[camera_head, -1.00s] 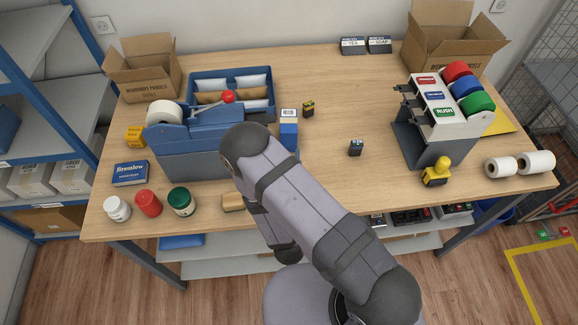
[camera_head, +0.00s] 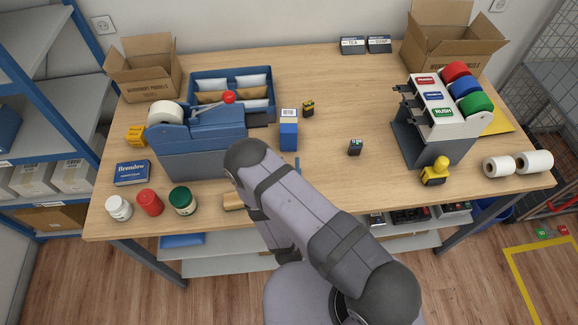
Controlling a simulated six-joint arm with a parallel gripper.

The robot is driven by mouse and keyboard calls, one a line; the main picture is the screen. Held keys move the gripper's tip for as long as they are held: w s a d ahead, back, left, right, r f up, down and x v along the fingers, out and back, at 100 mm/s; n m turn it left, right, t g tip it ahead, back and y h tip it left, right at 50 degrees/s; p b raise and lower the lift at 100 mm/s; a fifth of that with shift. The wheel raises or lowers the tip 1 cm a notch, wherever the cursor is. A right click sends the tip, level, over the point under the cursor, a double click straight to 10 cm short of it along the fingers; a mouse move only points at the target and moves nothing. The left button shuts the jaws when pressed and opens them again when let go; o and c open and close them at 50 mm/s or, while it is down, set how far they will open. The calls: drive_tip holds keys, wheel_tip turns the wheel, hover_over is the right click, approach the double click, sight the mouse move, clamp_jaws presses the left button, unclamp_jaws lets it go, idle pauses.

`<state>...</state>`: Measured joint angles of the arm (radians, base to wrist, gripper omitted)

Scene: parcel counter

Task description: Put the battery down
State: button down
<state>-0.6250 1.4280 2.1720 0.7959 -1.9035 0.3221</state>
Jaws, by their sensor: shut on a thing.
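My gripper is hidden behind my own arm, which rises from the bottom right to the middle of the table. Whatever it holds is hidden too, so I cannot see a battery in its jaws. I cannot tell whether either is a battery.
A blue carton (camera_head: 289,136) stands just beyond my arm, beside the blue tape dispenser (camera_head: 200,145). Several jars, including a green one (camera_head: 182,201), line the front left.

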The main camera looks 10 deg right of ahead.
drive_tip(key=shift+f, duration=0.2)
drive_tip(key=c, duration=1.4)
unclamp_jaws()
drive_tip(key=shift+r, duration=0.1)
drive_tip(key=shift+o, duration=0.2)
drive_tip(key=shift+s+a+b, duration=0.15)
drive_tip(key=shift+s+b, duration=0.25)
drive_tip(key=shift+s, duration=0.5)
drive_tip(key=shift+s+a+b, duration=0.1)
drive_tip(key=shift+s+b, duration=0.3)
drive_tip(key=shift+s, duration=0.45)
drive_tip(key=shift+o, duration=0.4)
drive_tip(key=shift+s, duration=0.8)
